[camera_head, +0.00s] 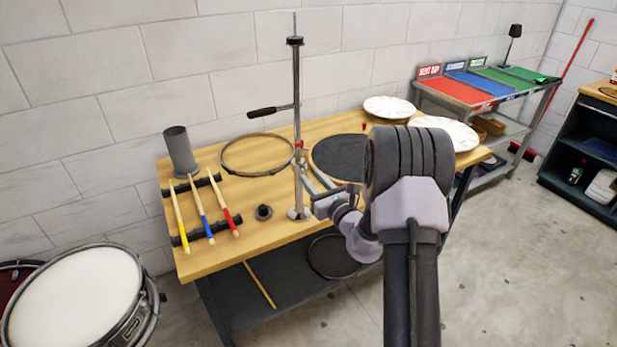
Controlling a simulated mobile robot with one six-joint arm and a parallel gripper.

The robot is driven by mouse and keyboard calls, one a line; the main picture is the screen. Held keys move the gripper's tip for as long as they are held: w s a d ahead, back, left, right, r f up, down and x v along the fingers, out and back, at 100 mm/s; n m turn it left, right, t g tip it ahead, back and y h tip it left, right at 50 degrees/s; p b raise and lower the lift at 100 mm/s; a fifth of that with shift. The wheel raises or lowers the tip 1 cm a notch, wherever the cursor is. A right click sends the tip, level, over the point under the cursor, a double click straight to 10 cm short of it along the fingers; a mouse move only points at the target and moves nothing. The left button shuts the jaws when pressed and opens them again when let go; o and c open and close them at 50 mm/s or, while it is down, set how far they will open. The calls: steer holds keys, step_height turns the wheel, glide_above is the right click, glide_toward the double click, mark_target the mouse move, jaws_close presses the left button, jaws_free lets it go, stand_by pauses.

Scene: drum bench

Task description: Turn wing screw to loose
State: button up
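A chrome stand (297,95) rises upright from a round base on the wooden bench. A small reddish part (301,145) sits partway up its post; it may be the wing screw, but it is too small to tell its shape or how it is turned. My gripper (302,168) reaches in from the right, close beside the post and just below that part. My arm hides part of the bench behind it. I cannot tell whether the fingers touch anything or how far apart they are.
A black-handled rod (270,111) sticks out left from the post. On the bench (255,203) are a hoop (222,157), a dark round pad (330,155), white drumheads (390,107), a grey cylinder (180,150) and drumsticks on a rack (186,237). A drum (75,300) stands front left.

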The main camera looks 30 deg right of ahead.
mark_target(304, 171)
steer(key=shift+w+a, duration=0.1)
steer(key=shift+w, duration=1.35)
steer(key=shift+c, duration=0.2)
jaws_close()
